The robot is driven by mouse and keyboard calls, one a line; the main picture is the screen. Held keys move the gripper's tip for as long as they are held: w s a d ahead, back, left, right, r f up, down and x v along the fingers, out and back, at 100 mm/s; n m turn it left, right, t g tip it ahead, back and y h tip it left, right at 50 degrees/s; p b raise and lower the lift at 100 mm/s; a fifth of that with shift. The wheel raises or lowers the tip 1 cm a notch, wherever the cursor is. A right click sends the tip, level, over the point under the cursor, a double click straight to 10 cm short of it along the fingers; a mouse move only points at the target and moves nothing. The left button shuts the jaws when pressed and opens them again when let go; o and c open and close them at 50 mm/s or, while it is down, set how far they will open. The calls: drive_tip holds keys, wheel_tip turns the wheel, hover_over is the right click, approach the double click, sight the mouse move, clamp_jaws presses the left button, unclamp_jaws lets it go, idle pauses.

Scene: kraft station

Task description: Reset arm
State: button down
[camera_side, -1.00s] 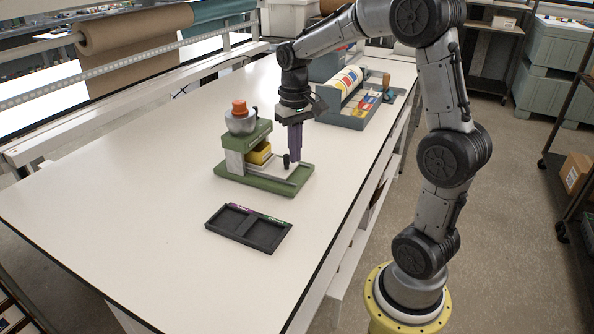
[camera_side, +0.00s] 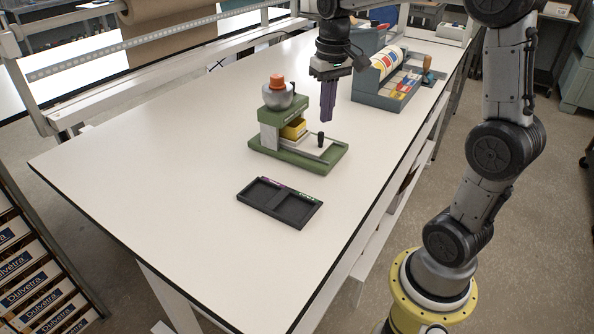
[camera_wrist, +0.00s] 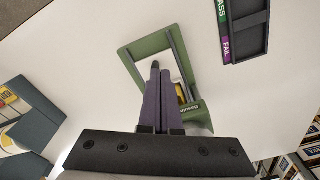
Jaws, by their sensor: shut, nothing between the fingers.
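My gripper (camera_side: 326,119) has purple fingers pointing down. It is shut and empty, above the right part of a green-based bench device (camera_side: 298,158). The device has a grey dome (camera_side: 278,97) with an orange top, a yellow block (camera_side: 294,130), and a small black upright peg (camera_side: 320,139) just below my fingertips. In the wrist view my gripper (camera_wrist: 160,68) is over the green frame of the device (camera_wrist: 136,62), and my fingers hide part of it.
A black two-compartment tray (camera_side: 280,203) lies empty in front of the device, with a purple FAIL and a green PASS label. A grey bin with colourful contents (camera_side: 389,88) stands behind on the right. The left of the white table (camera_side: 150,150) is clear.

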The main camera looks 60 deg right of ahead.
drive_tip(key=s+a+r+n+t, duration=0.2)
drive_tip(key=s+a+n+t, duration=0.2)
drive_tip(key=s+a, duration=0.8)
drive_tip(key=shift+s+a+r+n, duration=0.25)
drive_tip(key=shift+s+r+n, duration=0.1)
drive_tip(key=shift+s, duration=0.7)
drive_tip(key=c, duration=1.4)
unclamp_jaws()
drive_tip(key=shift+n+t, duration=0.35)
drive_tip(key=shift+t, duration=0.05)
drive_tip(key=s+f, duration=0.2)
drive_tip(key=f, duration=0.1)
drive_tip(key=shift+s+a+f, duration=0.2)
drive_tip(key=shift+f, duration=0.1)
drive_tip(key=shift+o, duration=1)
drive_tip(key=shift+s+f, duration=0.1)
drive_tip(key=o, duration=0.4)
drive_tip(key=r, duration=0.3)
drive_tip(key=shift+w+r, duration=0.1)
drive_tip(key=shift+w, duration=0.3)
drive_tip(key=w+d+r+g, duration=0.3)
drive_tip(key=w+d+r, duration=0.2)
drive_tip(key=w+r, duration=0.4)
drive_tip(key=m+g, duration=0.2)
drive_tip(key=m, duration=0.1)
hover_over(321, 133)
wheel_tip(321, 133, down, 6)
wheel_tip(321, 133, down, 13)
drive_tip(key=shift+d+f, duration=0.1)
